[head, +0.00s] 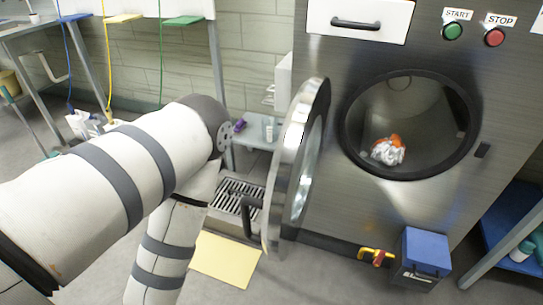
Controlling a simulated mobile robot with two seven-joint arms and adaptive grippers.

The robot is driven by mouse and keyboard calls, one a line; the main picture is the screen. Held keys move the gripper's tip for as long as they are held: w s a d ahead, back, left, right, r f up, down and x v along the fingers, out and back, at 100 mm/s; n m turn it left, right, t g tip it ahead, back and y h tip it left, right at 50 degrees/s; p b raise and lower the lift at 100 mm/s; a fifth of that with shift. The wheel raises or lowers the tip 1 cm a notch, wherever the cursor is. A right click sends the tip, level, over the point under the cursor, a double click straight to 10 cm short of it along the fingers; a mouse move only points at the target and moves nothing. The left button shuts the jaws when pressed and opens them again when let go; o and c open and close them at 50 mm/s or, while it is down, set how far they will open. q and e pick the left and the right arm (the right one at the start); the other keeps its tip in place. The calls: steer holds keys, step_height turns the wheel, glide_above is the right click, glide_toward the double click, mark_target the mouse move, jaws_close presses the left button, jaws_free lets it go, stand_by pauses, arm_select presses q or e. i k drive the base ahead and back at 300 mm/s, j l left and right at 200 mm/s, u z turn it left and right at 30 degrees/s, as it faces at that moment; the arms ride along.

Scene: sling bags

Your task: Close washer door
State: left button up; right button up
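The washer (345,205) is a large steel machine on the right of the head view. Its round door (294,165) stands wide open to the left of the opening, seen nearly edge-on, with a dark handle (251,216) on its outer side. The round drum opening (410,125) is uncovered, and a small heap of white and orange cloth (388,150) lies inside. My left arm comes in from the left and bends downward short of the door. Its gripper is out of the frame, and so is my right gripper.
A blue-lidded box (424,255) and a yellow-and-red valve (376,256) are low at the washer's front. A grey side shelf (257,131), a floor grate (237,195) and a yellow mat (225,260) lie left of the door. A blue-shelved rack (510,225) stands at right.

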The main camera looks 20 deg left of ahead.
mark_target(284, 212)
steer(key=i+j+z, duration=0.1)
steer(key=j, duration=0.35)
steer(key=i+j+z, duration=0.15)
steer(key=j, duration=0.3)
steer(key=i+j+z, duration=0.1)
steer(key=j, duration=0.35)
